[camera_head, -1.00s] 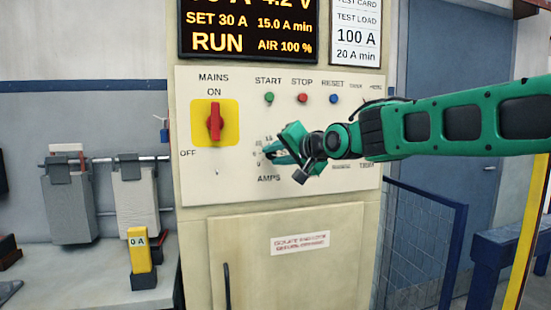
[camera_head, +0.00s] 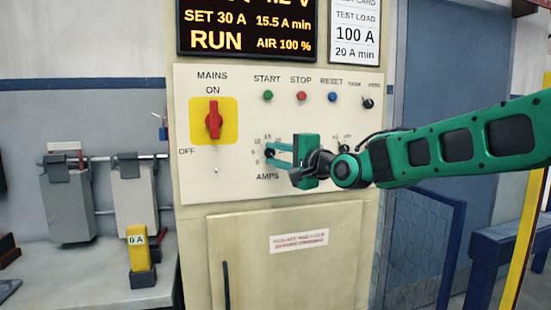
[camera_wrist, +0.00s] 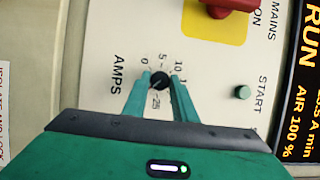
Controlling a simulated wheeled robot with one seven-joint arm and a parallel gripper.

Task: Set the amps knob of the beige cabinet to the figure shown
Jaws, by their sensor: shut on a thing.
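The beige cabinet (camera_head: 190,225) stands upright in the head view, with its amps knob at the lower left of the panel. My gripper (camera_head: 270,153) reaches in from the right, its fingers at the knob. In the wrist view the black amps knob (camera_wrist: 159,81) sits between the fingertips of my gripper (camera_wrist: 160,85), which is shut on it. I cannot tell the knob's pointer direction. The display (camera_head: 248,28) reads SET 30 A, 15.5 A min, RUN, AIR 100 %. The test card (camera_head: 355,33) reads TEST LOAD, 100 A, 20 A min.
The red mains switch (camera_head: 214,119) is above left of the knob, its handle upright at ON. Start (camera_head: 268,96), stop (camera_head: 301,96) and reset (camera_head: 332,97) buttons line the panel above my gripper. A yellow block (camera_head: 141,257) marked 0 A stands on the left bench.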

